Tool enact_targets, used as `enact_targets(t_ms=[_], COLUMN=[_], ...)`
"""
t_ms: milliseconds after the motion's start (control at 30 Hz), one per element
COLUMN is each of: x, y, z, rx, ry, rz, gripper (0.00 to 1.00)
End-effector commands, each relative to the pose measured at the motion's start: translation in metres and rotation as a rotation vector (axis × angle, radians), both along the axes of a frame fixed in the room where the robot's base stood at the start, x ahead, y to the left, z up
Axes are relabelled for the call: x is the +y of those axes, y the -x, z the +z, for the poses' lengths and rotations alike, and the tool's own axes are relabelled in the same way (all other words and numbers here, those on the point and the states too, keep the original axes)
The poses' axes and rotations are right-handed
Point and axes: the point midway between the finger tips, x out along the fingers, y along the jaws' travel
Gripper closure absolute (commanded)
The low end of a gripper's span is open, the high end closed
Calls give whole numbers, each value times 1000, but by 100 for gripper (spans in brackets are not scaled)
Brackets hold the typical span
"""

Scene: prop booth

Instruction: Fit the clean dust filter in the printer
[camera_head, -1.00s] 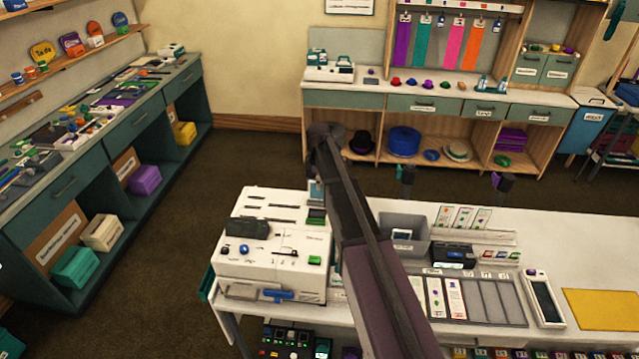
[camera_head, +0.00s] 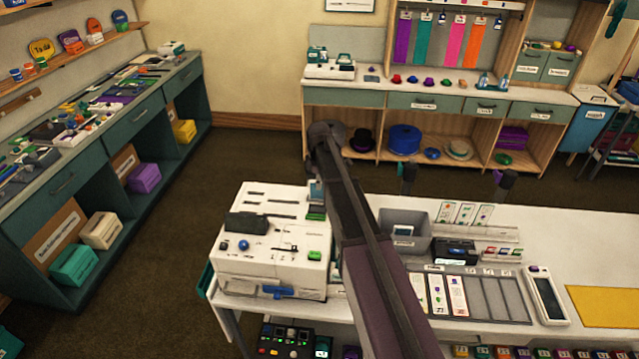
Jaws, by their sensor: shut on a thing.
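The white printer (camera_head: 270,262) stands at the left end of the white table, with dark slots in its top, a dark grey block (camera_head: 247,223), a blue knob (camera_head: 244,244) and a green button (camera_head: 314,255). A blue handle-like part (camera_head: 278,291) shows low on its front. My arm crosses the middle of the view, reaching over the table just right of the printer and covering part of its right side. My gripper cannot be made out; the arm hides that area. I cannot pick out a dust filter.
On the white table (camera_head: 540,240) right of my arm are a grey bin (camera_head: 384,222), a card tray (camera_head: 497,300), a white handheld device (camera_head: 546,297) and a yellow mat (camera_head: 605,309). A control panel with coloured buttons (camera_head: 290,340) sits below. Dark floor separates the table from the left counter.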

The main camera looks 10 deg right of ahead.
Motion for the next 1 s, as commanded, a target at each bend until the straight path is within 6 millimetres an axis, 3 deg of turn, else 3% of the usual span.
enact_targets(t_ms=[1000], x=[0], y=[0], z=[-26], rx=[0], ry=[0], rz=[0], gripper=[100])
